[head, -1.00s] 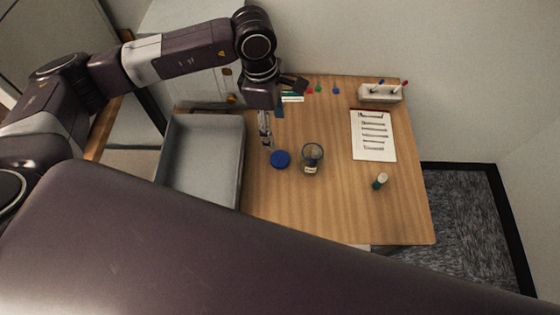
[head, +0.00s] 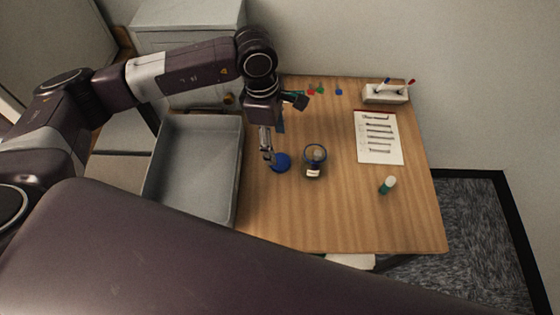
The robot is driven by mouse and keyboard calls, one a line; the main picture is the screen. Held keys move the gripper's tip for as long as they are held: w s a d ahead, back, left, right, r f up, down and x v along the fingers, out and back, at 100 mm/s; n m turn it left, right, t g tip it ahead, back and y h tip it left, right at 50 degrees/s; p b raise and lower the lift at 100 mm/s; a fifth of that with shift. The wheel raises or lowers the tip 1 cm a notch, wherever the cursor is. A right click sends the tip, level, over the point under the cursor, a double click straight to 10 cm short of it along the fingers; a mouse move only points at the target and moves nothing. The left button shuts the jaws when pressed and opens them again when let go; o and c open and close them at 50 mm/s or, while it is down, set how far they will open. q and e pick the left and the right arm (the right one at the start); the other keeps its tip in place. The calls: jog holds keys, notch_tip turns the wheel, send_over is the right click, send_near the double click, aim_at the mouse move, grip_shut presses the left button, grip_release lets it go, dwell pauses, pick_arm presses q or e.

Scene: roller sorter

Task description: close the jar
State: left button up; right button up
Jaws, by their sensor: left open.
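A glass jar (head: 314,163) with a pale label stands upright and open-topped on the wooden table. A round blue lid (head: 281,163) lies on the table just left of the jar, apart from it. My left gripper (head: 268,158) points down at the left edge of the lid, with its fingers open. I cannot tell whether a finger touches the lid. My right gripper is not in view.
A grey tray (head: 239,190) lies left of the lid. A printed sheet (head: 379,140), a pen holder (head: 386,95) and a small green-and-white bottle (head: 387,185) are on the right. Small coloured pieces (head: 319,90) lie at the back. The front of the table is clear.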

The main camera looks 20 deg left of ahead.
aim_at(280, 161)
pick_arm(q)
jog(key=shift+d+f, duration=0.1)
jog(key=shift+f, duration=0.65)
jog(key=f, duration=0.1)
jog(key=f+b, duration=0.1)
jog(key=f, duration=0.1)
jog(key=d+f+b, duration=0.1)
jog(key=f, duration=0.1)
jog(key=shift+s, duration=0.25)
jog(key=c, duration=0.8)
